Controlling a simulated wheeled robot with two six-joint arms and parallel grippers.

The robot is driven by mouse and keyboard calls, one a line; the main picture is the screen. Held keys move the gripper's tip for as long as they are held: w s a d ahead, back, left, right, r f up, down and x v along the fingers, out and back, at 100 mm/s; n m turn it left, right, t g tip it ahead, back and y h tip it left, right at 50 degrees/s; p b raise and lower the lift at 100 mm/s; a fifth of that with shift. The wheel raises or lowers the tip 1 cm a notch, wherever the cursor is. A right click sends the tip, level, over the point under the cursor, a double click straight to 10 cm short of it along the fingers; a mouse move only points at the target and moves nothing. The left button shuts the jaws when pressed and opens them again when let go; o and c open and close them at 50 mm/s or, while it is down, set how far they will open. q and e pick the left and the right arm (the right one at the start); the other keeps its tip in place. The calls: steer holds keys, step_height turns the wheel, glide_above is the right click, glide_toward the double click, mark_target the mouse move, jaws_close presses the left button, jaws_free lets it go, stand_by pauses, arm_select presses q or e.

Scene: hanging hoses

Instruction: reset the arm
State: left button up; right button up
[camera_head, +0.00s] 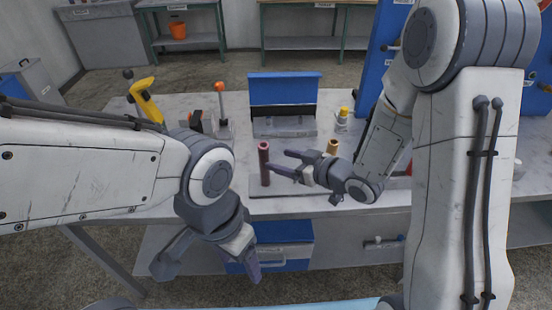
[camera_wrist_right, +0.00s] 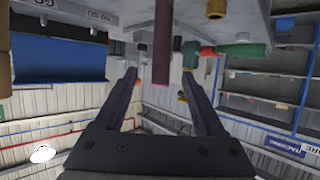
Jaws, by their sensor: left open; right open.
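My left gripper (camera_head: 208,264) hangs low at the table's front edge, open and empty, its fingers spread apart. My right gripper (camera_head: 281,163) is over the table with its fingers pointing left, open. A dark red upright tube (camera_head: 264,165) stands just left of the right fingertips. In the right wrist view the dark red tube (camera_wrist_right: 162,45) shows in the gap between the two open fingers. I cannot tell whether it lies between them or just beyond their tips. No grip on it shows.
The grey table (camera_head: 330,108) holds a blue-backed box (camera_head: 284,90), a yellow-handled tool (camera_head: 147,100), an orange-topped post (camera_head: 221,105), a yellow-capped bottle (camera_head: 342,118) and a short tan-topped tube (camera_head: 333,147). A blue drawer unit (camera_head: 284,236) is under the table. Workbenches (camera_head: 315,43) stand behind.

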stand_by(0.5)
steer(key=s+r+g+h, duration=0.2)
steer(key=s+g+h, duration=0.2)
steer(key=s, duration=0.9)
steer(key=s+r+m+g+h, duration=0.1)
steer(key=s+g+h, duration=0.3)
steer(key=s, duration=1)
steer(key=shift+r+g+p, duration=0.3)
steer(key=shift+r+g, duration=0.4)
steer(key=shift+g, duration=0.3)
